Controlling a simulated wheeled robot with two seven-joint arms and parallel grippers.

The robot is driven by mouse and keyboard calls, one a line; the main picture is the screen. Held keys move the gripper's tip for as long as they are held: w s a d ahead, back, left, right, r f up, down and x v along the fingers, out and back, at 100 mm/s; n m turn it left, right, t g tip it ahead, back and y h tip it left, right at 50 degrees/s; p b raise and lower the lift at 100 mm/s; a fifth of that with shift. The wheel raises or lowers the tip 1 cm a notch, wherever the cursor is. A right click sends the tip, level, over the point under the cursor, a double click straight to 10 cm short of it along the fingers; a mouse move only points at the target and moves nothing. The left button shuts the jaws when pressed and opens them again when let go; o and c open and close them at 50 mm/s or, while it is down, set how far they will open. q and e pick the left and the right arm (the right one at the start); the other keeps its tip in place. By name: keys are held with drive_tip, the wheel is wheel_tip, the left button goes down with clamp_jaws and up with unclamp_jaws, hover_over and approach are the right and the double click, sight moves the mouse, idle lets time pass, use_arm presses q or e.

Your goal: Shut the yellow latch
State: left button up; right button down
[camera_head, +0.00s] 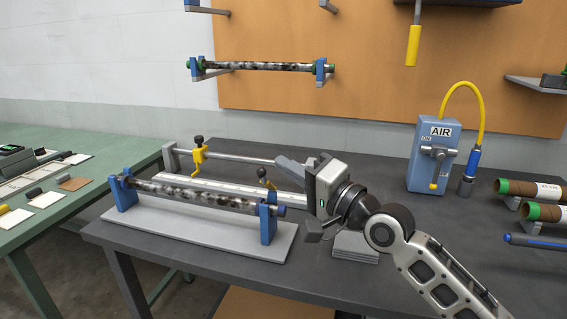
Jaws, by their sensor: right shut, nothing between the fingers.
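Which one the task means I cannot tell. My right gripper (288,166) is shut and empty, pointing left, above and just right of the right yellow piece. I cannot tell if it touches it. My gripper hides the right end of the rail (238,157). My left gripper is not in view.
A mottled roller (195,194) rests in blue holders on a grey base (190,231) in front. A blue AIR box (431,165) with a yellow hose and green-ended rolls (541,190) stand at the right. A similar roller (262,66) hangs on the wall. The dark table (340,150) is clear behind my gripper.

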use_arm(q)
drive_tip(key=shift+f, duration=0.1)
use_arm(e)
drive_tip(key=shift+s+a+f, duration=0.2)
drive_tip(key=shift+s+a, duration=0.1)
drive_tip(key=shift+a, duration=0.25)
use_arm(q)
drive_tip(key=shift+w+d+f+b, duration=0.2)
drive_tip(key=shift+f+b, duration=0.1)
drive_tip(key=shift+b, duration=0.8)
use_arm(e)
drive_tip(key=shift+s+f+n, duration=0.3)
drive_tip(key=shift+f+n, duration=0.05)
drive_tip(key=shift+n, duration=0.15)
